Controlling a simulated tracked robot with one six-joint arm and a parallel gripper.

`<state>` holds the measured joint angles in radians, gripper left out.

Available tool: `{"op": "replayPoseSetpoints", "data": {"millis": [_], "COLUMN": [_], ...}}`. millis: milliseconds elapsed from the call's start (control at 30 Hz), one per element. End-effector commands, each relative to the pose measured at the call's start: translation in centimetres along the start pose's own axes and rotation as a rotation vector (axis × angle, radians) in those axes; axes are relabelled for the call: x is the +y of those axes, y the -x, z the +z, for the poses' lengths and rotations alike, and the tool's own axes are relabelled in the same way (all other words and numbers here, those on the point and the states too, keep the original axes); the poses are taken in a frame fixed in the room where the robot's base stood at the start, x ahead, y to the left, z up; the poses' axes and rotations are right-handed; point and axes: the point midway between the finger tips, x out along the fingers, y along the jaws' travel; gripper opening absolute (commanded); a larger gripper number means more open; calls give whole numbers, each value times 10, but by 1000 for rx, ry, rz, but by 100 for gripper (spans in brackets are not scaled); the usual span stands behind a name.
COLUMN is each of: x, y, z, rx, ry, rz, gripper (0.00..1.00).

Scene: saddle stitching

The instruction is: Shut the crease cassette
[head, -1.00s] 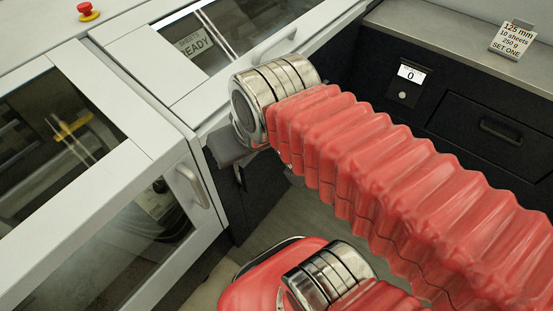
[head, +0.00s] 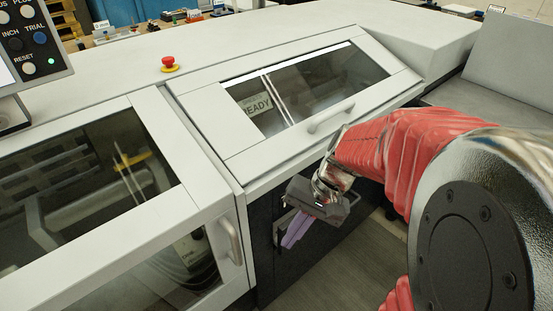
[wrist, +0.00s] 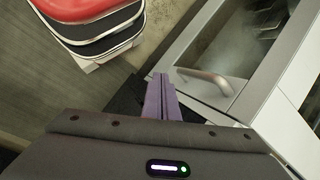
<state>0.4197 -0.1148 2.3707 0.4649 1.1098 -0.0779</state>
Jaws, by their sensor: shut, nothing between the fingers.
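My gripper (head: 288,243) has purple fingers held together with nothing between them. It points down and left in front of a black lower front (head: 265,262) beneath the sloped glazed cover. A dark handle-like bar shows just left of the fingers; whether they touch it I cannot tell. In the wrist view the closed fingers (wrist: 160,82) point toward the white machine's edge, near a metal handle. I cannot make out for certain which part is the crease cassette, or whether it is open; my gripper and arm cover part of the black front.
A white glazed door with a metal handle (head: 231,242) stands left of the gripper. A red stop button (head: 169,63) sits on top. Floor (head: 350,265) is open below right.

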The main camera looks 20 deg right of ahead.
Motion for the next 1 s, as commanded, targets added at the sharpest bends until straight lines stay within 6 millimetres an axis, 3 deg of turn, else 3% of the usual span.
{"op": "replayPoseSetpoints", "data": {"millis": [567,1000], "x": [34,80], "y": [-41,-66], "z": [-58,-113], "rx": [-267,-387], "ry": [-474,-819], "rz": [-363,-711], "gripper": [0,0]}}
